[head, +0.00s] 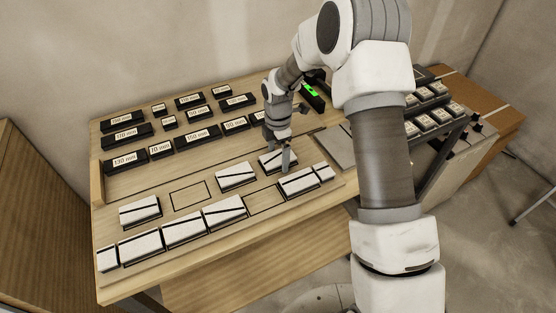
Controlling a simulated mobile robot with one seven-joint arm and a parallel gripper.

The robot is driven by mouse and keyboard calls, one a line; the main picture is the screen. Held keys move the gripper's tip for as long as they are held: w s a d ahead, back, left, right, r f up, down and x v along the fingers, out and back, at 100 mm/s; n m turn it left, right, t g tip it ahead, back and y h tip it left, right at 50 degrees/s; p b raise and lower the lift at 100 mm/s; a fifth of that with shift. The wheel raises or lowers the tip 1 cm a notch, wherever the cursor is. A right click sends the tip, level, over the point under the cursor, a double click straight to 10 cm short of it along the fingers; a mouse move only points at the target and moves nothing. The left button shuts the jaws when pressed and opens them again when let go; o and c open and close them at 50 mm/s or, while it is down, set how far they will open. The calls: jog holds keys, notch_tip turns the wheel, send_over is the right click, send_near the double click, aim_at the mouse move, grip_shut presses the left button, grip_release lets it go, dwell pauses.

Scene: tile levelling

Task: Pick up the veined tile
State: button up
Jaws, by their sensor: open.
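Several white tiles with dark diagonal veins lie on the wooden bench. A veined tile (268,159) in the back row is right under my gripper (286,166). My gripper is open and points down, and its fingers partly hide this tile. I cannot tell whether the fingers touch it. Another veined tile (235,175) lies just left of it, and a third (139,211) lies at the far left of that row. From this view I cannot tell which one the task means.
A front row of tiles (184,231) runs along the bench edge, with an empty outlined slot (266,201) in it. Another empty outline (189,195) lies in the back row. Labelled black blocks (195,135) stand behind. A rack of small labelled blocks (430,115) stands right.

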jog(key=shift+r, duration=0.1)
jog(key=c, duration=1.5)
jog(key=shift+o, duration=0.2)
